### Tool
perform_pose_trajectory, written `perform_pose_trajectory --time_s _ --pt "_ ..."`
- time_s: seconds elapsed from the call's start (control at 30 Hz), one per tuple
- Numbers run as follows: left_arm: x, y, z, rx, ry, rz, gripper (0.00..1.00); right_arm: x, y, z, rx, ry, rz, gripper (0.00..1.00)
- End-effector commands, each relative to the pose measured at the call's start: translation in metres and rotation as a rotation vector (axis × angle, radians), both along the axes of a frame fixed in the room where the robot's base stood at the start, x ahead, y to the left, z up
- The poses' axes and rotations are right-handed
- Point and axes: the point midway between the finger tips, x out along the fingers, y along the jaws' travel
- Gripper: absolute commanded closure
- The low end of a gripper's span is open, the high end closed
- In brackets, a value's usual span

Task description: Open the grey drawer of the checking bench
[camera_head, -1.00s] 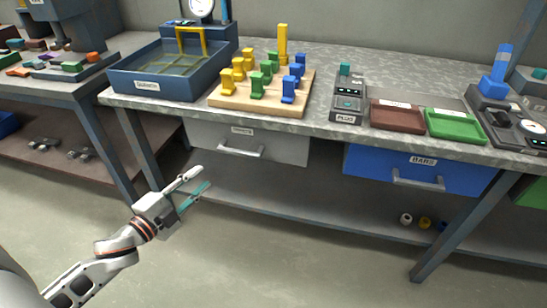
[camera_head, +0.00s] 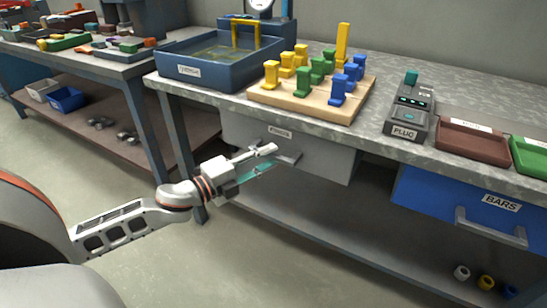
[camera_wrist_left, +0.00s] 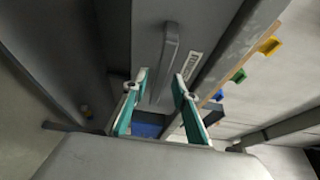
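The grey drawer (camera_head: 325,160) hangs under the bench top, below the wooden board, and looks shut. Its front carries a white label and a bar handle (camera_head: 288,157). My left gripper (camera_head: 268,157) is open at the handle, its fingers pointing toward the drawer front. In the left wrist view the handle (camera_wrist_left: 168,50) lies ahead, in line with the gap between the two open fingers (camera_wrist_left: 161,82). I cannot tell whether they touch it. The drawer front (camera_wrist_left: 145,30) fills the middle of that view. My right gripper is not in view.
The checking bench top (camera_head: 300,120) holds a blue basin (camera_head: 205,72), a wooden board (camera_head: 300,105) of coloured pieces and a plug device (camera_head: 410,110). A blue drawer (camera_head: 430,200) is at the right. A lower shelf (camera_head: 330,240) runs beneath; the floor in front is clear.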

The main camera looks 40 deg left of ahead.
Motion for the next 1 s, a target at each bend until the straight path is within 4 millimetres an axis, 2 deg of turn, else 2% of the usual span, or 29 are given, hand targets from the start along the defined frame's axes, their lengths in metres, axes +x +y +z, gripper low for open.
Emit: perform_pose_trajectory --time_s 0.2,0.57,0.67,1.0 --pt "0.014 -0.002 -0.001 0.001 0.001 0.0 0.72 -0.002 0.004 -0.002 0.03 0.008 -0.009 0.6" --pt "0.017 -0.002 0.0 0.0 0.001 0.001 0.72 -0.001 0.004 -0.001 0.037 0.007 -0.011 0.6" --pt "0.017 -0.002 0.0 0.0 0.001 0.001 0.98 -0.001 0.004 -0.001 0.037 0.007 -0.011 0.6" --pt "0.017 -0.005 0.001 0.0 0.0 0.001 1.0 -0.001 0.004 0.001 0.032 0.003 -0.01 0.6"
